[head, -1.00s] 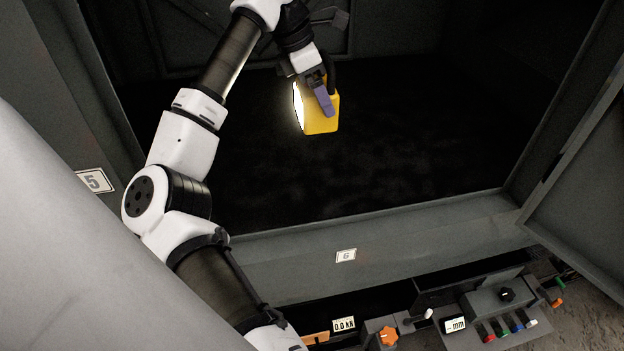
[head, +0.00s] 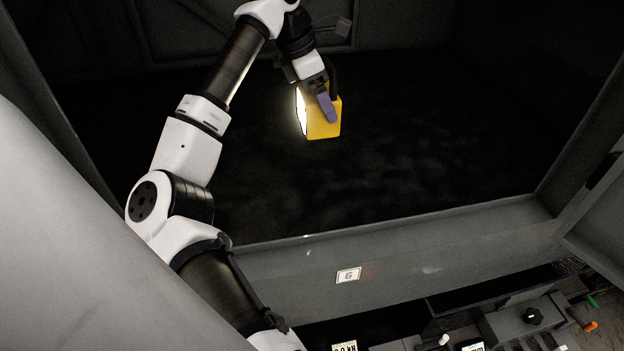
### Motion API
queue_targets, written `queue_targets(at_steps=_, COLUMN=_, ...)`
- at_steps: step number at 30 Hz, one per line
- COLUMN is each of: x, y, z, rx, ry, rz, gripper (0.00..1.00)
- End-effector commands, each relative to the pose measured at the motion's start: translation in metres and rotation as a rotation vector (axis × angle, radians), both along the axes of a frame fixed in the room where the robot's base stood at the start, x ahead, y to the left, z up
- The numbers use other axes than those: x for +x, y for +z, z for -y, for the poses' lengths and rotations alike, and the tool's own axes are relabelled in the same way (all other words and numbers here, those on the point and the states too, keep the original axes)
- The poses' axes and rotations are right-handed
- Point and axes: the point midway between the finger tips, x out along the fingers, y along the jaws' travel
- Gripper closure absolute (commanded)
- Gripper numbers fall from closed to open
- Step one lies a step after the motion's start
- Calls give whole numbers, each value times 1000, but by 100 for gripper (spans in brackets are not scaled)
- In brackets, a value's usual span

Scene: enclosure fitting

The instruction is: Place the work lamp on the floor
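The work lamp (head: 325,122) is a yellow box with a bright lit face on its left side and a dark handle at its top right. My gripper (head: 329,106) is shut on the lamp, with a purple finger lying across its near side; the other finger is hidden. The lamp appears held above the dark floor (head: 400,150) inside the enclosure. I cannot tell how high it is above that floor.
The enclosure's grey front sill (head: 430,240) carries a plate marked 6 (head: 348,275). A grey door or panel (head: 598,215) stands at the right. A bench with a control box (head: 525,318) and small coloured parts lies at the lower right. The dark floor around the lamp looks clear.

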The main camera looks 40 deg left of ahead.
Motion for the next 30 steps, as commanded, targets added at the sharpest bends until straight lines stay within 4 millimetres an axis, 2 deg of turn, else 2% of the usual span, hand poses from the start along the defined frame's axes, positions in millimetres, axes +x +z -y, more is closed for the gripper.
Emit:
queue_targets(at_steps=15, x=0, y=-118, z=1, rx=-3, ry=-1, rz=3, gripper=59)
queue_targets(at_steps=18, x=0, y=-134, z=1, rx=-2, ry=0, rz=2, gripper=59)
queue_targets(at_steps=26, x=0, y=-150, z=0, rx=0, ry=1, rz=3, gripper=59)
queue_targets(at_steps=30, x=0, y=-168, z=1, rx=-2, ry=-1, rz=2, gripper=59)
